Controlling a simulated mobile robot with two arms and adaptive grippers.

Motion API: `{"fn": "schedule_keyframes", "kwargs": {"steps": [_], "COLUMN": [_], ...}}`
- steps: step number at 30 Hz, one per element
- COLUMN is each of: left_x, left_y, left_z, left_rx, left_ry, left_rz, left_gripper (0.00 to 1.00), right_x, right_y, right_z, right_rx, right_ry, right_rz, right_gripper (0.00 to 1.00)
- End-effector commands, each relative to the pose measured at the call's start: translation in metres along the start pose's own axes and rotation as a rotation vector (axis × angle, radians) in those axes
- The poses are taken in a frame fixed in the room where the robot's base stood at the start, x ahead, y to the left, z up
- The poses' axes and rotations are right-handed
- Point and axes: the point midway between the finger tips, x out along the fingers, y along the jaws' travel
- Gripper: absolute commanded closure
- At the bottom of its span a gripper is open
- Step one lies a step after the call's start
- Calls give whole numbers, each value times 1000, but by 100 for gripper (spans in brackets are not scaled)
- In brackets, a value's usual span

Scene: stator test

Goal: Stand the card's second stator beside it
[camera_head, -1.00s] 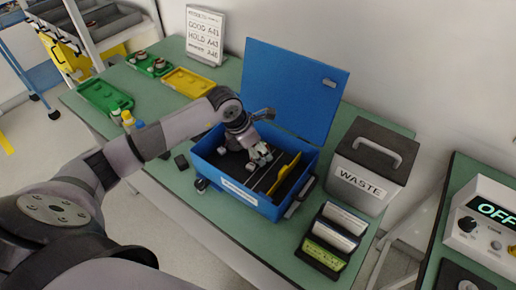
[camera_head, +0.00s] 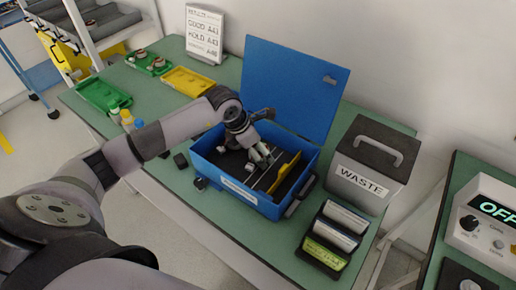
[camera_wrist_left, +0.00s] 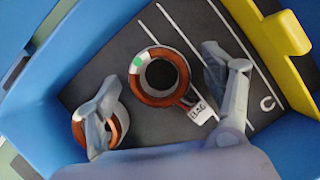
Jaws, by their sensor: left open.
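My left gripper (camera_head: 262,157) reaches down inside the open blue box (camera_head: 238,192). In the left wrist view its fingers (camera_wrist_left: 165,100) are open. A copper and white ring-shaped stator (camera_wrist_left: 178,96) with a green dot lies on the dark floor ahead of and between the fingertips. A small white tag (camera_wrist_left: 200,111) is attached to it; its print is hard to read. A second copper ring (camera_wrist_left: 78,131) is partly hidden behind the left finger. The white card (camera_head: 204,36) stands at the table's back, listing GOOD A41 and HOLD A43; its other lines are unclear. My right gripper is not in view.
A yellow divider (camera_wrist_left: 264,38) runs along the box's right side; the blue lid (camera_head: 293,90) stands open behind. A WASTE bin (camera_head: 370,165) and a label rack (camera_head: 333,236) stand right. Green (camera_head: 104,96) and yellow (camera_head: 190,83) trays lie at back left, near small bottles (camera_head: 127,119).

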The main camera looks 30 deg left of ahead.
Motion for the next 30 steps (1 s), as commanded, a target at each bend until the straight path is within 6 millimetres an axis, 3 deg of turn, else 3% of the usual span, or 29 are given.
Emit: {"fn": "schedule_keyframes", "kwargs": {"steps": [8,21,30], "left_x": [-5,-90,-119], "left_y": [0,1,0], "left_z": [-1,0,0], "left_rx": [-1,1,0], "left_ry": [2,-1,1], "left_rz": [0,4,0], "left_gripper": [26,26,26], "right_x": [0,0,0], "right_y": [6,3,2], "right_z": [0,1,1], "right_rx": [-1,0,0], "right_ry": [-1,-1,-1], "right_rz": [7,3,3], "right_gripper": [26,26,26]}}
